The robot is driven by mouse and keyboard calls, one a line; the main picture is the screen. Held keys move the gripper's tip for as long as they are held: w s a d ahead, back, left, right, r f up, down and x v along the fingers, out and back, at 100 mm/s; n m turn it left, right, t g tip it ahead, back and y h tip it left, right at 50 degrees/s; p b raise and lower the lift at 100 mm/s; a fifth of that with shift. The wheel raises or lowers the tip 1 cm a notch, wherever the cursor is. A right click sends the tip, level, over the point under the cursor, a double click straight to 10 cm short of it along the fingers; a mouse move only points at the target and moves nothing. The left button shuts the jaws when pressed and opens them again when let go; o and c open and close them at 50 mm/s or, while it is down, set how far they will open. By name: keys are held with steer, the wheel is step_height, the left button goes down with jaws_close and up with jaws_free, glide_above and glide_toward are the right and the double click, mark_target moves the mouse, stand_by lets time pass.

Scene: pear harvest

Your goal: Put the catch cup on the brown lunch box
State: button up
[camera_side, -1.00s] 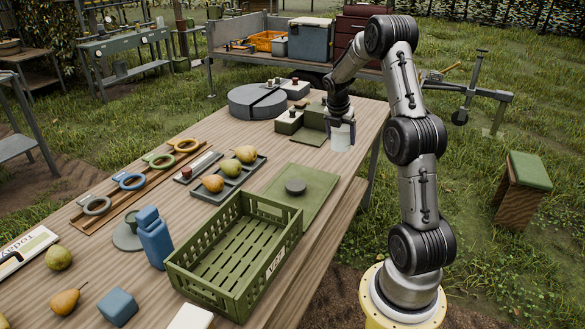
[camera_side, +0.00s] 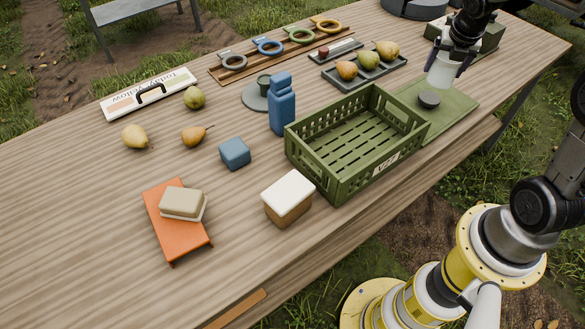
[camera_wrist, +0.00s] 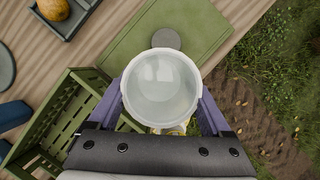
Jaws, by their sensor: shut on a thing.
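My gripper (camera_side: 447,64) is shut on the catch cup (camera_side: 441,73), a whitish translucent cup with its open mouth up. In the wrist view the cup (camera_wrist: 161,88) sits between the two purple fingers of my gripper (camera_wrist: 161,100). The cup is held above the green board, behind and to the right of the green crate in the side view. The brown lunch box (camera_side: 287,207) with a white lid stands on the table in front of the crate, well to the left of my gripper. It is not visible in the wrist view.
The slatted green crate (camera_side: 388,166) lies between cup and lunch box. A dark disc rests on the green board (camera_side: 455,108). A blue bottle (camera_side: 282,105), blue block (camera_side: 235,153) and orange stand (camera_side: 166,228) stand left. The table's front edge runs close to the lunch box.

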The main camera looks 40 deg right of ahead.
steer(key=a+r+n+t+y, duration=0.25)
steer(key=a+n, duration=0.45)
steer(key=a, duration=1.3)
steer(key=s+a+r+n+g+y, duration=0.15)
steer(key=s+a+n, duration=0.35)
steer(key=a, duration=0.5)
steer(key=s+a+r+n+y, duration=0.1)
steer(key=s+a+r+n, duration=0.2)
steer(key=s+a, duration=0.5)
glide_toward(280, 186)
steer(key=shift+w+d+f, duration=0.1)
steer(key=shift+w, duration=0.15)
steer(key=shift+w+f, duration=0.3)
steer(key=shift+f, duration=0.1)
steer(key=shift+s+x, duration=0.2)
steer(key=shift+x, duration=0.65)
steer(key=shift+s+x, duration=0.2)
steer(key=shift+x, duration=0.7)
steer(key=shift+f, duration=0.25)
